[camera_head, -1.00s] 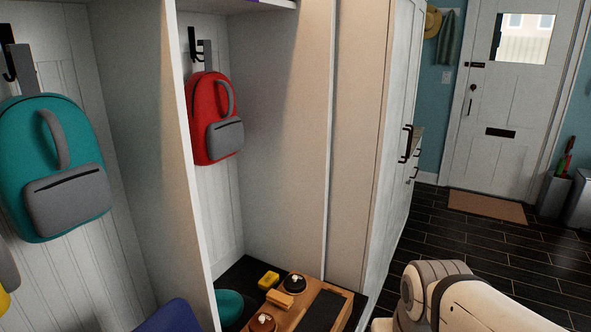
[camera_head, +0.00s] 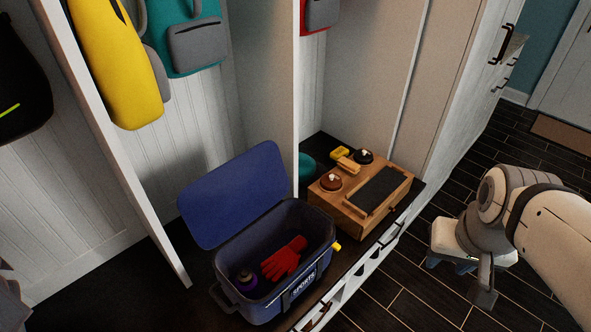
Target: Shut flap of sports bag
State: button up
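The blue sports bag (camera_head: 265,262) stands on the dark bench in the lower middle of the head view. Its blue flap (camera_head: 236,195) is open and leans up and back on the far left side of the bag. Inside the bag lie a red glove (camera_head: 285,258) and a dark purple round item (camera_head: 245,281). My gripper (camera_head: 482,298) hangs at the right, over the floor and well away from the bag. It is partly hidden by my arm, and I cannot tell whether it is open.
A wooden box (camera_head: 350,210) with shoe-care items stands on the bench right of the bag. White dividers (camera_head: 120,150) flank the bag's cubby. Yellow (camera_head: 115,60) and teal (camera_head: 190,40) backpacks hang above. The dark tiled floor (camera_head: 400,290) in front is mostly clear.

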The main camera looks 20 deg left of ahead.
aim_at(215, 207)
jog(key=u, duration=2.7)
jog(key=k, duration=0.8)
jog(key=z, duration=1)
jog(key=i, duration=1)
jog(key=u, duration=0.6)
